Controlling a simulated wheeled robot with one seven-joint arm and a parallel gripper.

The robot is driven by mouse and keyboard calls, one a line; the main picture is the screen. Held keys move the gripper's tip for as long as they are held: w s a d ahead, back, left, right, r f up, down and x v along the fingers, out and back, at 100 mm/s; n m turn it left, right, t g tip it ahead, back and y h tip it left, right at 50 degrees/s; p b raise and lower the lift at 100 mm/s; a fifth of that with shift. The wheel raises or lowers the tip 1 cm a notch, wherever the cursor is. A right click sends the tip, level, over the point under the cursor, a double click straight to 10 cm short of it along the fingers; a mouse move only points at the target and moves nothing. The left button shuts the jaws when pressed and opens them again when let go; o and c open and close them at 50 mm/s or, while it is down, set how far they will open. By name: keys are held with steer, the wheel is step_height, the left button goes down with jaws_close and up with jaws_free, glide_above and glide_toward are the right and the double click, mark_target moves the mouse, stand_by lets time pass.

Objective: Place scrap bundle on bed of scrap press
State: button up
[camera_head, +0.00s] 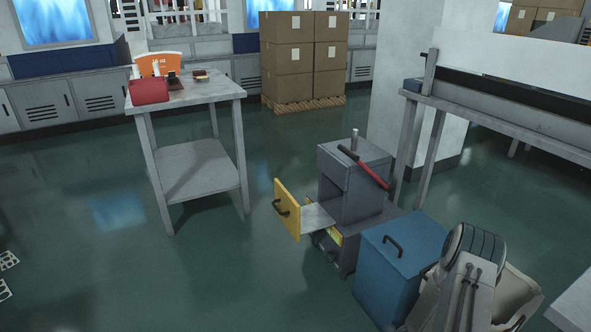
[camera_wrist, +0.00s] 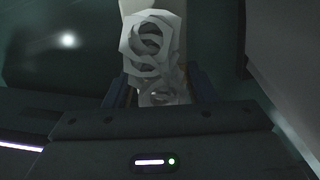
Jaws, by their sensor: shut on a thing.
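The scrap bundle (camera_wrist: 152,45), pale grey sheets with round cut-outs, is in the wrist view. My gripper (camera_wrist: 160,92) is shut on it, with one dark finger at each side of its lower part. I cannot make out the gripper or the bundle in the head view, where my arm fills the lower right. The scrap press (camera_head: 342,190) is a grey machine on the floor with a red lever (camera_head: 371,172) on top. Its yellow front (camera_head: 288,208) stands out to the left, with the flat grey bed (camera_head: 318,217) showing between it and the body.
A blue box (camera_head: 385,270) with a handle stands right beside the press, and a beige bin (camera_head: 520,293) is partly behind my arm. A grey worktable (camera_head: 215,89) stands back left. Perforated pale sheets (camera_head: 7,260) lie at the left edge. The floor left of the press is clear.

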steer(key=w+a+r+n, duration=0.1)
steer(key=w+r, duration=0.1)
steer(key=w+a+r+n, duration=0.1)
steer(key=w+n, duration=0.1)
steer(key=w+a+r+n, duration=0.1)
steer(key=w+r+n, duration=0.1)
steer(key=shift+w+r, duration=0.3)
steer(key=w+a+r+n, duration=0.4)
steer(key=a+r+n, duration=0.2)
steer(key=r+n, duration=0.45)
steer(key=w+a+r+n, duration=0.4)
steer(key=a+r+n, duration=0.2)
steer(key=r+n, duration=0.5)
steer(key=s+a+r+n+p, duration=0.1)
steer(key=s+r+n+p, duration=0.1)
steer(key=r+p, duration=1.5)
steer(key=s+a+r+n+p, duration=0.2)
steer(key=r+n+p, duration=0.3)
steer(key=r+p, duration=1.3)
steer(key=shift+s, duration=0.2)
